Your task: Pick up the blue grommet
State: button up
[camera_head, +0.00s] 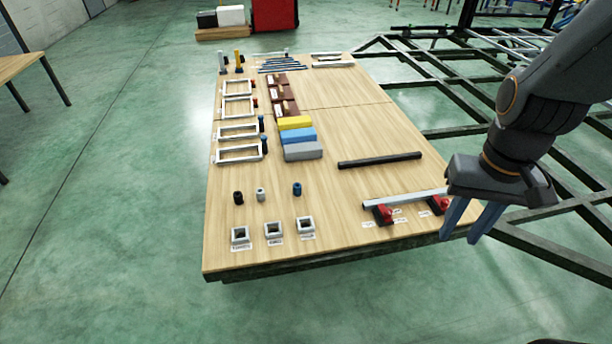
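The blue grommet (297,189) is a small dark blue cylinder standing upright on the wooden table (350,225), near its front part. It is the rightmost in a row with a grey grommet (261,195) and a black grommet (238,198). My gripper (459,238) hangs at the right, by the table's front right corner, well to the right of the blue grommet and apart from it. Its two blue-grey fingers point down with a gap between them, and nothing shows in the gap.
Three square white holders with labels stand in front of the grommets, the right one (305,227) nearest the blue grommet. A bar on red clamps (386,211) and a black bar (380,160) lie to the right. Coloured blocks (300,137) and white frames (239,153) lie behind.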

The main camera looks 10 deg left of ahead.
aim_at(297, 186)
jog(key=i, duration=1.35)
jog(key=u, duration=1.15)
